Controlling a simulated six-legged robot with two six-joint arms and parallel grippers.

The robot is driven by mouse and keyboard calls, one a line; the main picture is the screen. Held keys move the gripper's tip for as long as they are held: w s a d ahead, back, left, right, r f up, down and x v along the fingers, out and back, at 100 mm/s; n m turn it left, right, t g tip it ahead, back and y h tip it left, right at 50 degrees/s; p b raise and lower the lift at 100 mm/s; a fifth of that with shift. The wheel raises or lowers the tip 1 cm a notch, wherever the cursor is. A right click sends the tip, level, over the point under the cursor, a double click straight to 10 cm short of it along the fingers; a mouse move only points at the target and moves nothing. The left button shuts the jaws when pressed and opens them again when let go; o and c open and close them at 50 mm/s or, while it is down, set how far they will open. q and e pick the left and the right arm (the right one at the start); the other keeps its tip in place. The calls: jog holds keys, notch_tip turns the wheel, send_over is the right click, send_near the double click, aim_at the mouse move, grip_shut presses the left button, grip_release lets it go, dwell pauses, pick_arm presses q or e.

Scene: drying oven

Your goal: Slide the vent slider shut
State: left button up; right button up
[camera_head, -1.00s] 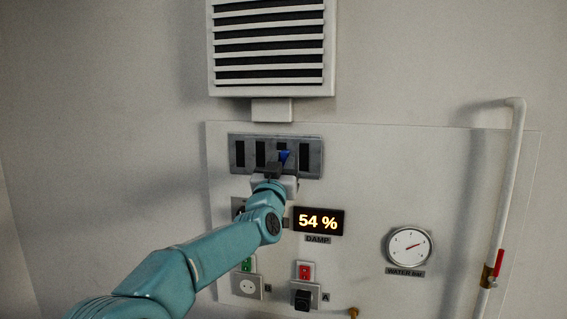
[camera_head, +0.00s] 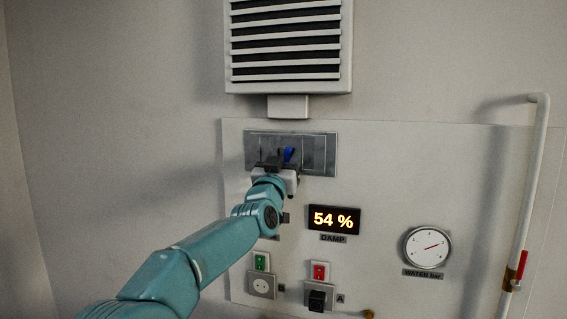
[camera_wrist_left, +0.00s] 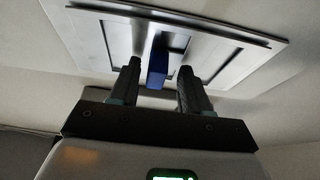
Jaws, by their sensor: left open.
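The vent slider plate (camera_head: 318,153) is a grey metal panel below the louvred vent in the head view. My left gripper (camera_head: 280,164) is at the plate, open, with a dark finger on each side of the knob. In the left wrist view a gap shows between the knob and each finger. The gripper hides the lower middle of the plate. My right gripper is not in view.
The louvred vent (camera_head: 288,45) is above. Below the plate are a "54 %" display (camera_head: 333,219), a green switch (camera_head: 261,262), a red switch (camera_head: 320,271) and sockets. A water gauge (camera_head: 427,247) and a white pipe (camera_head: 527,190) with a red valve handle stand to the right.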

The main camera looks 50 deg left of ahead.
pick_arm(q)
jog(key=shift+s+d+f, duration=0.2)
jog(key=shift+s, duration=0.05)
jog(key=b+v, duration=0.7)
jog(key=v, duration=0.8)
jog(key=shift+s, duration=0.4)
jog(key=shift+a, duration=0.1)
